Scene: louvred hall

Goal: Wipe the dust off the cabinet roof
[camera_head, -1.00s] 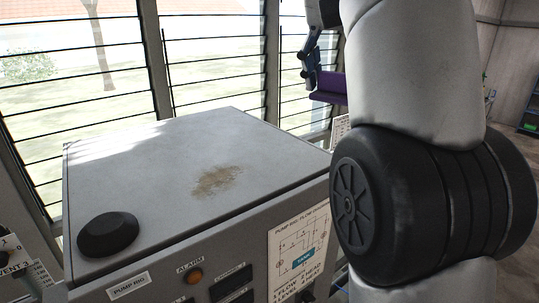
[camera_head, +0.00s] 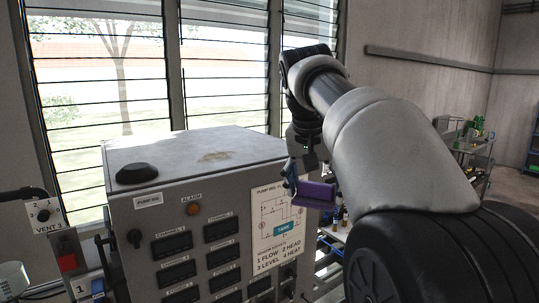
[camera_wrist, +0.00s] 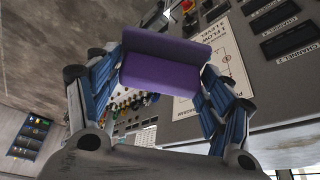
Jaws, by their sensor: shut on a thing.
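The grey cabinet (camera_head: 195,225) stands left of my arm in the head view. Its flat roof (camera_head: 165,148) carries a brown dust patch (camera_head: 215,156) near the middle and a black round knob (camera_head: 137,173) at the front left. My gripper (camera_head: 297,180) is shut on a purple L-shaped block (camera_head: 316,194), which looks like a wiper. The block hangs by the cabinet's right front corner, lower than the roof and apart from the dust. In the wrist view, the block (camera_wrist: 163,72) sits between the blue fingers, with the cabinet's front panel behind it.
A flow diagram (camera_head: 277,222) and several dark displays are on the cabinet front. Louvred windows (camera_head: 95,100) rise behind the cabinet. A cluttered shelf unit (camera_head: 468,150) stands at the right. A pipe with a VENT 3 label (camera_head: 45,213) is at the left.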

